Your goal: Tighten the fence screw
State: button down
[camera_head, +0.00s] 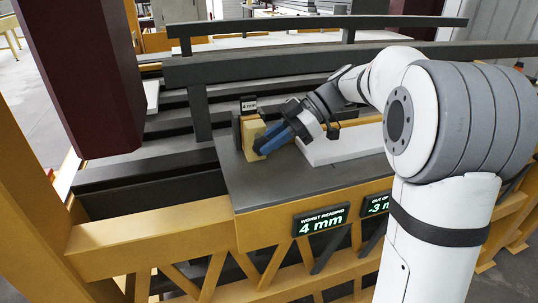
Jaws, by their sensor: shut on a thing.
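My gripper (264,143) with blue fingers is at the front face of a tan upright block (251,132) on the dark grey table (240,188). The fingers point left and down and are closed at the block. What they grip is mostly hidden by the fingers; from its place at the block it appears to be the fence screw, whose head I cannot make out. A small dark display (248,103) stands just above the block; its digits are too small to read with certainty. A larger display (321,220) on the table's front shows "WORST READING 4 mm".
A white long piece (342,145) lies behind and right of my gripper. A second display (376,205) reads "-3 m", partly covered by my arm. Dark rails (300,67) run behind. A dark red column (88,75) stands at left. The table's front left is bare.

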jog(key=shift+d+f+g+y+b, duration=0.1)
jog(key=shift+f+g+y+b, duration=0.25)
jog(key=shift+y+b, duration=0.8)
jog(key=shift+b, duration=0.3)
jog(key=c, duration=1.3)
grip_release()
jog(key=shift+r, duration=0.1)
jog(key=shift+d+r, duration=0.1)
jog(key=v, duration=0.7)
jog(key=shift+w+d, duration=0.1)
jog(key=shift+d, duration=0.25)
